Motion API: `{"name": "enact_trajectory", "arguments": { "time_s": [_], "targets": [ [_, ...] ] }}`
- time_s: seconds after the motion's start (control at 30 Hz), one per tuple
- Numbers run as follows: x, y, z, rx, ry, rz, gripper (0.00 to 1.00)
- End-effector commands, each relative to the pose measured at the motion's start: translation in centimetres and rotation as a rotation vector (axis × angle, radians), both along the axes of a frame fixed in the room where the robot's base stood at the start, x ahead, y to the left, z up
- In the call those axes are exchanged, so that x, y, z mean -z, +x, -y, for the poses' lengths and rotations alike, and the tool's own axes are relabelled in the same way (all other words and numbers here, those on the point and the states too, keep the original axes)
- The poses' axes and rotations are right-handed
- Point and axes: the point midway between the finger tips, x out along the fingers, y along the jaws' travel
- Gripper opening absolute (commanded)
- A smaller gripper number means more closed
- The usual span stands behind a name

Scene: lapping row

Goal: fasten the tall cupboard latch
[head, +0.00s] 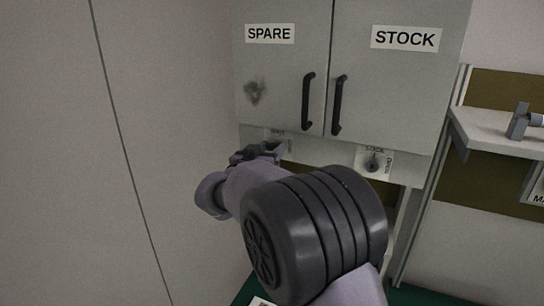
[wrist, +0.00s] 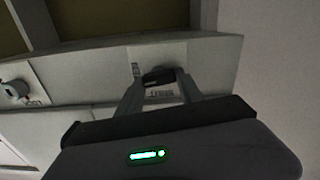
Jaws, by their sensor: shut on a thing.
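A grey cupboard with a SPARE door (head: 285,80) and a STOCK door (head: 400,65) stands ahead, both doors flush and closed. Below them runs a strip with two knobs on white plates. My gripper (head: 268,149) is at the left plate (head: 277,134), whose lettering is mostly hidden. In the wrist view my gripper (wrist: 160,88) is shut on a dark knob (wrist: 160,75) at that plate. The right knob (head: 372,163) has a plate with a word above it and OPEN at its right side; it also shows in the wrist view (wrist: 17,89).
Two black handles (head: 308,101) hang at the door meeting line. A plain grey panel (head: 50,150) with a dark seam fills the left. A shelf (head: 500,130) holding a grey object (head: 518,121) is at the right. A green surface (head: 415,296) lies below.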

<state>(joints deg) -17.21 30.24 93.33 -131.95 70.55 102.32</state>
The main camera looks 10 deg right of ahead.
Motion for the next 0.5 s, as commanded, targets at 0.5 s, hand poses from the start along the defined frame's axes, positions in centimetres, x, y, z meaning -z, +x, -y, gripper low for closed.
{"name": "enact_trajectory", "arguments": {
  "time_s": [0.5],
  "targets": [
    [0.58,0.13,-0.18,-0.001,-0.379,-0.273,0.03]
  ]
}}
